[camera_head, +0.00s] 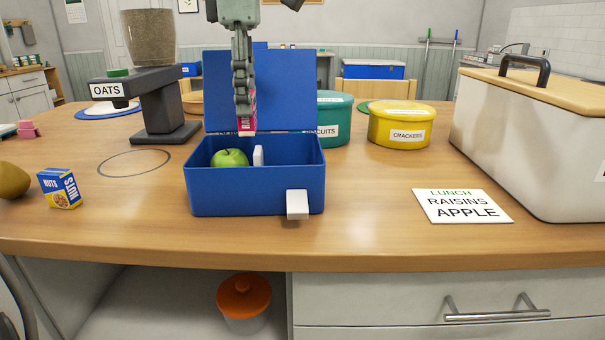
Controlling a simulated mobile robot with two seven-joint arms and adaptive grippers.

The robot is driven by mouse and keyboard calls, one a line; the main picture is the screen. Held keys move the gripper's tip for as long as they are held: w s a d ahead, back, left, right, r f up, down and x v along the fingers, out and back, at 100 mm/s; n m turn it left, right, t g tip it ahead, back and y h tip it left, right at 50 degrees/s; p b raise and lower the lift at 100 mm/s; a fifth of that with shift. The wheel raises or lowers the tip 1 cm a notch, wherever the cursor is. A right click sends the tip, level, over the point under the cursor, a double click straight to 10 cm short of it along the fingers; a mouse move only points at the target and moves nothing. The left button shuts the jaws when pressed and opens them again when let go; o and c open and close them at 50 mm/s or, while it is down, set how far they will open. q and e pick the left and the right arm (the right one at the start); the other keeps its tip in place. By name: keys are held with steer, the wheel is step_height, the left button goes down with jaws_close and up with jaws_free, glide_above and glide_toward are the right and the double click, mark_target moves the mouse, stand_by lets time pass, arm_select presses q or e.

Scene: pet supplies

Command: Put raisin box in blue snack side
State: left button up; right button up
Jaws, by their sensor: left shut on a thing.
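The pink raisin box (247,124) hangs in my left gripper (244,100), which points down and is shut on it. The gripper hides much of the box. They are in front of the raised lid, above the open blue lunchbox (255,192). Inside the lunchbox a green apple (230,158) lies in the left part, beside a small white divider (258,156). The part right of the divider looks empty. My right gripper does not show.
A nuts box (60,188) stands at the left. A teal biscuits tin (332,120) and yellow crackers tin (401,124) stand behind. A card (462,206) reading lunch, raisins, apple lies at right, near a large bin (535,140). An oats dispenser (160,100) stands back left.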

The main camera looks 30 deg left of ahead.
arm_select(q)
steer(key=w+d+f, duration=0.1)
steer(key=d+f, duration=0.2)
steer(key=w+d+f, duration=0.1)
steer(key=d+f, duration=0.2)
steer(key=w+d+f, duration=0.1)
steer(key=d+f, duration=0.2)
steer(key=f, duration=0.1)
steer(key=shift+w+d+p, duration=0.2)
steer(key=shift+w+p, duration=0.15)
steer(key=shift+p, duration=0.05)
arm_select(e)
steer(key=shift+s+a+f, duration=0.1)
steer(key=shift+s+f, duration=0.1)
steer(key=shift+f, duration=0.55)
arm_select(q)
steer(key=shift+f, duration=0.2)
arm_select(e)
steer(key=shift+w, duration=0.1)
arm_select(q)
steer(key=o, duration=1.1)
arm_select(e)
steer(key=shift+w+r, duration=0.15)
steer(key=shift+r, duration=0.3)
arm_select(q)
steer(key=shift+r, duration=0.1)
